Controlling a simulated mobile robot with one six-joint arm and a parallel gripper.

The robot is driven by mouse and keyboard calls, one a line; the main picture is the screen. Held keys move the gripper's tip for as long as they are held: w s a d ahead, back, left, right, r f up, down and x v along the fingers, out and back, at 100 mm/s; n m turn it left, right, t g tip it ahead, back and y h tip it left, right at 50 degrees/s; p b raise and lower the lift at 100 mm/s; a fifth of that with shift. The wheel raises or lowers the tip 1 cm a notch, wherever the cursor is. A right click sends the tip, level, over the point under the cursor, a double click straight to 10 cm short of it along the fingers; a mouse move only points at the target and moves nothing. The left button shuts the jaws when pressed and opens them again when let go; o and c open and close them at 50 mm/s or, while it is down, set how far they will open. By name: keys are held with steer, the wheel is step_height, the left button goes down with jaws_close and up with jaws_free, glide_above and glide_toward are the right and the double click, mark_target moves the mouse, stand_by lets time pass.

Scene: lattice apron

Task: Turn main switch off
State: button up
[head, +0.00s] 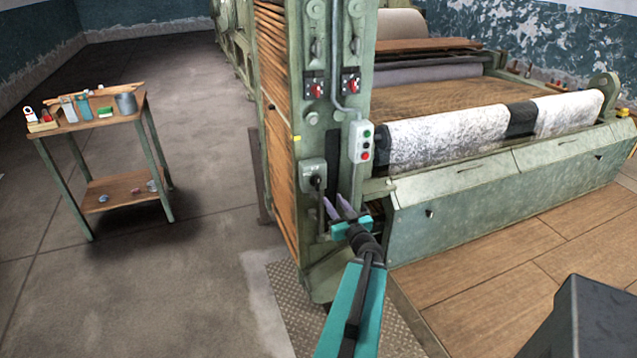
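A grey-green switch box (312,175) with a black handle (317,184) is fixed low on the front of the green machine column. The handle appears to point downward; its markings are too small to read. It looks like the main switch, but I cannot read a label. My gripper (336,202) is just below and right of this box, in front of the column. Its two purple fingers are apart with nothing between them. I cannot tell whether a fingertip touches the column.
The machine's roller (450,135) and green front cover (500,195) extend right. A small workbench (120,183) stands left. Open concrete floor (200,270) lies between.

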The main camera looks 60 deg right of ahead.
mark_target(318, 179)
steer(key=shift+w+d+f+b, duration=0.2)
steer(key=shift+w+b, duration=0.1)
steer(key=shift+b, duration=0.45)
steer(key=shift+w, duration=0.1)
steer(key=w+d+b, duration=0.1)
steer(key=b, duration=0.2)
steer(key=shift+b, duration=0.4)
steer(key=shift+w+d+b, duration=0.1)
steer(key=shift+w+b, duration=0.15)
steer(key=shift+b, duration=0.3)
steer(key=shift+p+x, duration=0.6)
steer(key=shift+x, duration=4.95)
steer(key=shift+r, duration=0.2)
steer(key=shift+c, duration=0.4)
